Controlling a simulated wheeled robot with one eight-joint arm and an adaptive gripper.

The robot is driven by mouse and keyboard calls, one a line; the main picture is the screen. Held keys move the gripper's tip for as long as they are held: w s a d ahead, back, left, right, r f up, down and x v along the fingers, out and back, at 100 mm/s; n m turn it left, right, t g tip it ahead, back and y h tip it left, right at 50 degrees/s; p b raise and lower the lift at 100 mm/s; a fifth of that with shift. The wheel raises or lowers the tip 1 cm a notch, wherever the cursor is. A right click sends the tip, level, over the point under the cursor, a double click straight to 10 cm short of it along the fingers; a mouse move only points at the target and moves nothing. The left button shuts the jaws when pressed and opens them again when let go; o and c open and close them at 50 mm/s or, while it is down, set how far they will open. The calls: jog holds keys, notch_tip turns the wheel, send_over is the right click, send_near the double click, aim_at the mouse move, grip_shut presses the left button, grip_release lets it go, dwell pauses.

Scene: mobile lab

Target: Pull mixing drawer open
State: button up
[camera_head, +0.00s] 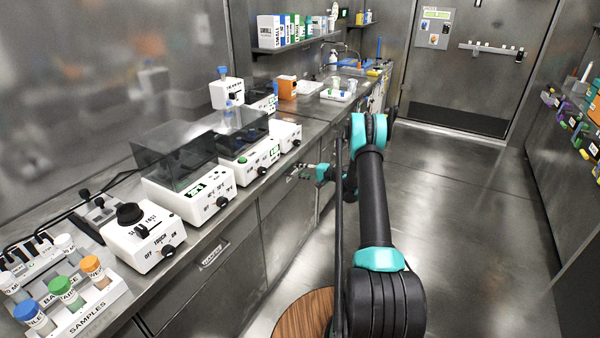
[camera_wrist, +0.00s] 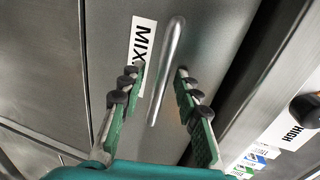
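The mixing drawer (camera_wrist: 115,100) shows in the wrist view as a grey metal front with a white label (camera_wrist: 142,50) reading "MIX". Its long metal bar handle (camera_wrist: 166,72) runs beside the label. My gripper (camera_wrist: 160,70) is open, with one finger on each side of the handle. I cannot tell whether the fingertips reach around the bar or stop short of it. In the head view my gripper (camera_head: 303,171) is small, at the cabinet front below the bench. The drawer there is mostly hidden, and it looks flush with the other fronts.
The bench (camera_head: 222,212) above carries white lab devices, including a vortex-like mixer (camera_head: 145,240), and a samples rack (camera_head: 88,310). Another labelled drawer (camera_head: 205,275) is nearer. A round wooden stool top (camera_head: 303,312) stands below my arm. The floor to the right (camera_head: 470,220) is clear.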

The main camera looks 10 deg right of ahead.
jog(key=shift+c, duration=0.4)
grip_shut()
